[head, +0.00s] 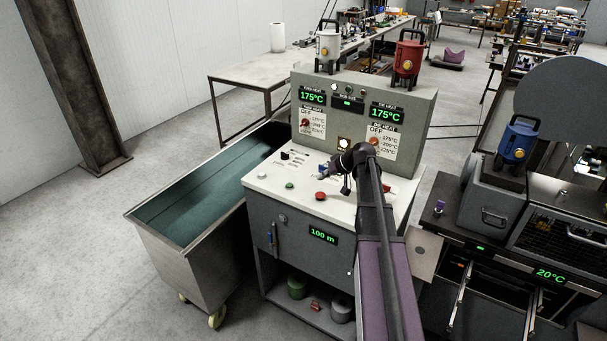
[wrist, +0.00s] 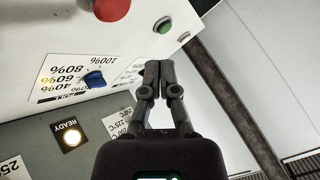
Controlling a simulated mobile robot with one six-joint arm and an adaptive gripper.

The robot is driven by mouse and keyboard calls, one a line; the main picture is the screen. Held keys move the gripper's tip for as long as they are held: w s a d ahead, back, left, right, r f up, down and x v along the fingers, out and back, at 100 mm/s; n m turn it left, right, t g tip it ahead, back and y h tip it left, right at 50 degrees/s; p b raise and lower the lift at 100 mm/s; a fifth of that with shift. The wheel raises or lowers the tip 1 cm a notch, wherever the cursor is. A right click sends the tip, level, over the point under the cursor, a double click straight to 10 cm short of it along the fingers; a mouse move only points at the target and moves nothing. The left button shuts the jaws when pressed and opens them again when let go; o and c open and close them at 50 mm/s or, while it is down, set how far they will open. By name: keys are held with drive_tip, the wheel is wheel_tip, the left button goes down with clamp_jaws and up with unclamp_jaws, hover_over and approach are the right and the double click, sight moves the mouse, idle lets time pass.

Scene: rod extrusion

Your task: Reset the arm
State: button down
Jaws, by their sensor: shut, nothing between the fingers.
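My arm (head: 378,230) reaches up from the bottom of the head view over the grey control console. My gripper (head: 346,190) hangs over the console's sloped panel (head: 265,182). In the wrist view my gripper (wrist: 157,68) has its two dark fingers together with nothing between them. It is beside a blue knob (wrist: 94,79) with percent marks, and a gap shows between them. A red button (wrist: 110,6) and a green button (wrist: 164,25) sit further up that picture. A lit READY lamp (wrist: 72,138) is at lower left.
A wheeled metal trough (head: 190,262) stands left of the console. The console's upright back (head: 431,110) shows two 175°C displays (head: 313,97) and carries a white device (head: 328,47) and a red device (head: 408,58). A machine with a blue-topped device (head: 517,141) stands at right.

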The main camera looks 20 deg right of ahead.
drive_tip(key=shift+a, duration=0.1)
drive_tip(key=s+a+f+g+h, duration=0.2)
drive_tip(key=s+a+g+h, duration=0.1)
drive_tip(key=s+a, duration=0.8)
drive_tip(key=s+a+f+g+h, duration=0.3)
drive_tip(key=s+a, duration=0.7)
drive_tip(key=s, duration=0.4)
drive_tip(key=shift+s+a+f+g, duration=0.25)
drive_tip(key=shift+a+f+g, duration=0.05)
drive_tip(key=shift+a, duration=0.05)
